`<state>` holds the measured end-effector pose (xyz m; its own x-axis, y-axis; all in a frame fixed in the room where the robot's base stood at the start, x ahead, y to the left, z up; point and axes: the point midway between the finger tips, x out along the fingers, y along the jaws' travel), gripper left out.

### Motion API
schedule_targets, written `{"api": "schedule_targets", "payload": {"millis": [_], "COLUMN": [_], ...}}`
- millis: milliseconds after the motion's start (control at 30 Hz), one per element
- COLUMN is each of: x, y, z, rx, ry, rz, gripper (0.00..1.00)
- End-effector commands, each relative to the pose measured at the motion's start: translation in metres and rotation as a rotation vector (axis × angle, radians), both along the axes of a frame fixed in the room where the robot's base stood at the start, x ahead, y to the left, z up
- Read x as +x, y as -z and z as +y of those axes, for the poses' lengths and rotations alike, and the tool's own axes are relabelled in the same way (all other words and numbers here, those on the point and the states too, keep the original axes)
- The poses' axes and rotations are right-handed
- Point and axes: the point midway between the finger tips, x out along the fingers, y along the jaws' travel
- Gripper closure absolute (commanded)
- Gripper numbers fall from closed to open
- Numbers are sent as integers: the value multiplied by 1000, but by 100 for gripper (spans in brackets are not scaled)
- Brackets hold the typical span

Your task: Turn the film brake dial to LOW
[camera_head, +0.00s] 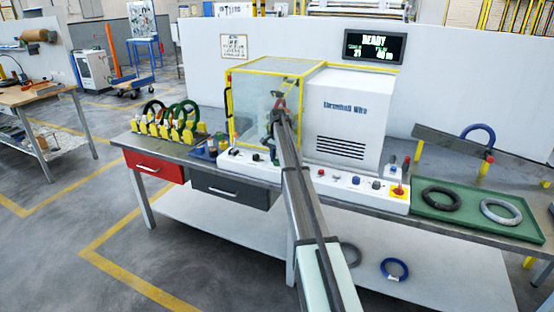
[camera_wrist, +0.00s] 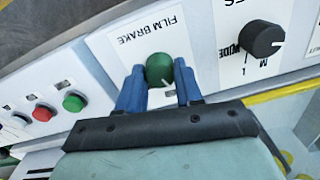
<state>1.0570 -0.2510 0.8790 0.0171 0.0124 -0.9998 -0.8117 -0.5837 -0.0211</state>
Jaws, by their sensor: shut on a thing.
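The film brake dial is a green round knob (camera_wrist: 159,69) on a white plate labelled FILM BRAKE in the wrist view. My gripper (camera_wrist: 160,88) has its two blue fingers on either side of the knob and is shut on it. The knob's pointer mark and the LOW mark cannot be made out. In the head view my arm reaches over the machine's front panel, and my gripper (camera_head: 272,140) is at the panel's left part, before the clear yellow-framed guard (camera_head: 262,85); the dial is hard to make out there.
A black mode knob (camera_wrist: 262,40) sits right of the dial in the wrist view. A green button (camera_wrist: 74,102) and a red button (camera_wrist: 42,112) sit to its left. In the head view, a green tray (camera_head: 425,206) with rings lies right, and a rack of coils (camera_head: 170,128) stands left.

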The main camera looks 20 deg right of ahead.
Motion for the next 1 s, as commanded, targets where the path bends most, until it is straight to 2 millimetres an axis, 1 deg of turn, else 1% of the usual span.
{"api": "schedule_targets", "payload": {"millis": [300, 600, 800, 1000], "x": [0, 0, 0, 1], "y": [0, 0, 0, 0], "z": [0, 0, 0, 0], "rx": [1, 1, 1, 0], "ry": [-300, -546, -659, -724], "rz": [0, -1, -1, -1], "gripper": [95, 95, 95, 95]}}
